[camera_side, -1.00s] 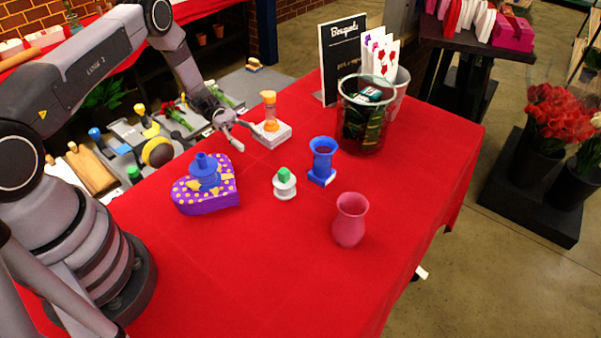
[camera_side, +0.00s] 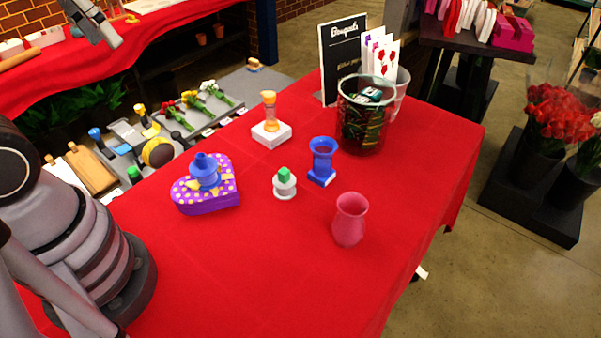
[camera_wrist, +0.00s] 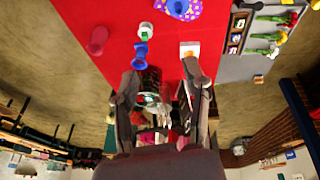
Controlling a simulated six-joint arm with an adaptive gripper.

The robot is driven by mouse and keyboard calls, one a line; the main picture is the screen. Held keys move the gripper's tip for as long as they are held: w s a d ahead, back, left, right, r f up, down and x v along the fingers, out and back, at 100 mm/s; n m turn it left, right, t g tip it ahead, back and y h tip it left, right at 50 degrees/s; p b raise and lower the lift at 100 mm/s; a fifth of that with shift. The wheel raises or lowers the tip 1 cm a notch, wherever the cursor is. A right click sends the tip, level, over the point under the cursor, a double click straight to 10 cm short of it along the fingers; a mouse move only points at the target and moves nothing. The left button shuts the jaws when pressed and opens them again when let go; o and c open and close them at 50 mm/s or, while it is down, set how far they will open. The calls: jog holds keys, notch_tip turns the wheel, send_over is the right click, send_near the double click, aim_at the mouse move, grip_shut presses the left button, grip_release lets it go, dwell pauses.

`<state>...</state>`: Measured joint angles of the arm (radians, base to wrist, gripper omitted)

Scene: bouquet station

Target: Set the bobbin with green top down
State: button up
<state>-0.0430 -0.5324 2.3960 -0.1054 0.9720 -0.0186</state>
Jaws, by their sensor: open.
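The white bobbin with a green top (camera_side: 284,188) stands upright on the red table, clear of its neighbours. It also shows near the top of the wrist view (camera_wrist: 146,32). My gripper (camera_wrist: 160,72) is open and empty in the wrist view, high above the table and well away from the bobbin.
A blue flared piece (camera_side: 323,160) and a pink vase (camera_side: 349,220) stand to the bobbin's right. A purple heart box (camera_side: 208,200) carries a blue piece. An orange piece stands on a white block (camera_side: 271,140). A bucket (camera_side: 364,125) is behind. The front table is clear.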

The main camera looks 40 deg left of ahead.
jog(key=s+t, duration=0.1)
jog(key=s+m, duration=0.1)
jog(key=shift+s+a+r+t+y, duration=0.15)
jog(key=shift+s+a+t+y, duration=0.15)
jog(key=shift+a+t, duration=0.1)
jog(key=shift+o, duration=0.6)
jog(key=shift+s, duration=0.2)
